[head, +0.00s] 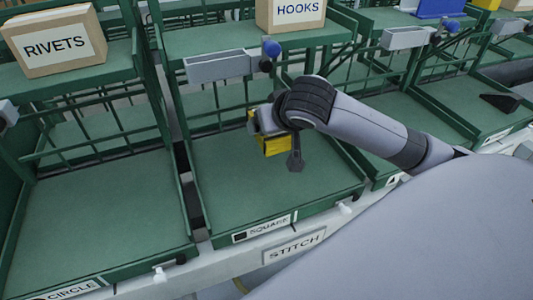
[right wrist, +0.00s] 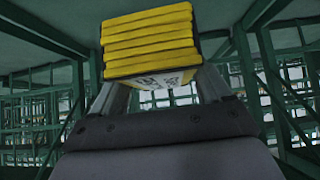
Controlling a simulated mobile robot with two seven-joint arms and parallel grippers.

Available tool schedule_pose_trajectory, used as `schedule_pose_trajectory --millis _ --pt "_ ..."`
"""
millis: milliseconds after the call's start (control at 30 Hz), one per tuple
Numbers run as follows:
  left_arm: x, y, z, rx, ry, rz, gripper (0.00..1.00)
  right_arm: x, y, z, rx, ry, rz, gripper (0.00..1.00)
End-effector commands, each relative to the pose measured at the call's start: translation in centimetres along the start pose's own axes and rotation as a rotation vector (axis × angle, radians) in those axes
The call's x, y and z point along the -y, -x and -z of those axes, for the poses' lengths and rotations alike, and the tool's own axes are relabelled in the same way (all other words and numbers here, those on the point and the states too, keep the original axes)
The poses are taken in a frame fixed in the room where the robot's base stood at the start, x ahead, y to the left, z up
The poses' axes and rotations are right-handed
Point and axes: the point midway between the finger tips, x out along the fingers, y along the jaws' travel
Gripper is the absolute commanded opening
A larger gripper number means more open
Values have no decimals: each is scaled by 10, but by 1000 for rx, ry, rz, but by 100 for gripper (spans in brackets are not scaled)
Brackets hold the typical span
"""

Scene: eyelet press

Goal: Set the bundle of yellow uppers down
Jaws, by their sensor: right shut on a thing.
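The bundle of yellow uppers (head: 274,144) is in the grip of my right gripper (head: 285,150), over the green tray labelled SQUARE (head: 265,195) in the head view. The arm hides part of the bundle. In the right wrist view the bundle (right wrist: 150,42) shows as a stack of several yellow layers with a white printed label, between the two fingers (right wrist: 160,90). I cannot tell from these views whether the bundle touches the tray floor. My left gripper is not in view.
An empty green tray labelled CIRCLE (head: 100,215) lies to the left. A RIVETS box (head: 55,42) and a HOOKS box (head: 292,12) stand on the upper shelves. Green rails and dividers border the trays. A STITCH sign (head: 294,246) is below the front edge.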

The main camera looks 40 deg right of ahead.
Motion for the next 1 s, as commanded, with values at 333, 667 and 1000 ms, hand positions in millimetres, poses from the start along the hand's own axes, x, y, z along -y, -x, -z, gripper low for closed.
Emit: schedule_pose_trajectory --millis 333,667,1000 --pt "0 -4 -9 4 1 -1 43 -1 -34 -34 0 2 -2 34" --pt "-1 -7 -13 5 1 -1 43 0 -61 -61 -3 1 -1 34" --pt "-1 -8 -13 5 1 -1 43 0 -63 -64 1 2 -1 81"
